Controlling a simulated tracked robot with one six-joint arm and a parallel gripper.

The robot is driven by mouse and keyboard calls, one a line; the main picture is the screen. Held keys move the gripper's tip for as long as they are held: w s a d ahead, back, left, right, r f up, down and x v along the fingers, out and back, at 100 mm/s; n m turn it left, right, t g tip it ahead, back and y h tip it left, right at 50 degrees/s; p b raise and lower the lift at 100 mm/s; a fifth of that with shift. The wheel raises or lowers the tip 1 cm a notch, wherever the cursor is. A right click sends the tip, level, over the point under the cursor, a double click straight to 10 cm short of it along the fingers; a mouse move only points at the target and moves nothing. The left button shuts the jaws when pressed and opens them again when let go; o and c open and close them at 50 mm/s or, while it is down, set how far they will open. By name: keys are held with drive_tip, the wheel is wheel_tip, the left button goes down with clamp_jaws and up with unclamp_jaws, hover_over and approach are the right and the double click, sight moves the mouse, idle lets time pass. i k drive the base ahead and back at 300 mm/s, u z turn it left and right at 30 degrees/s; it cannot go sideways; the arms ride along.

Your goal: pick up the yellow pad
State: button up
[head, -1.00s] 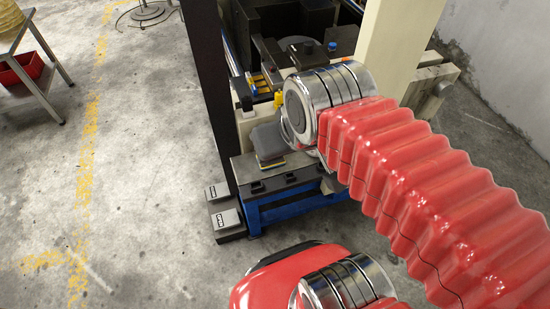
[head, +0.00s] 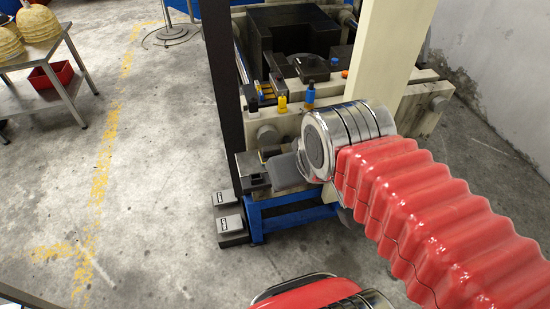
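My gripper (head: 280,171) is a grey shape at the end of the thick red arm, at the low front ledge of the press. It is seen from behind, and its fingers are hidden, so I cannot tell whether it is open or shut. A thin yellow sliver (head: 262,156) shows just beyond its left end. It may be the edge of the yellow pad, but most of it is hidden. I cannot tell whether the gripper touches it.
The press (head: 290,127) has a dark upright post (head: 222,100) at left and a cream column (head: 388,50) at right. A yellow item (head: 282,104) and a blue item (head: 310,94) stand on it. Two pedals (head: 230,222) lie on the floor.

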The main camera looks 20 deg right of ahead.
sight(266, 153)
drive_tip(key=z, duration=0.15)
drive_tip(key=i, duration=0.5)
drive_tip(key=z, duration=2.35)
drive_tip(key=k, duration=0.2)
drive_tip(key=z, duration=0.05)
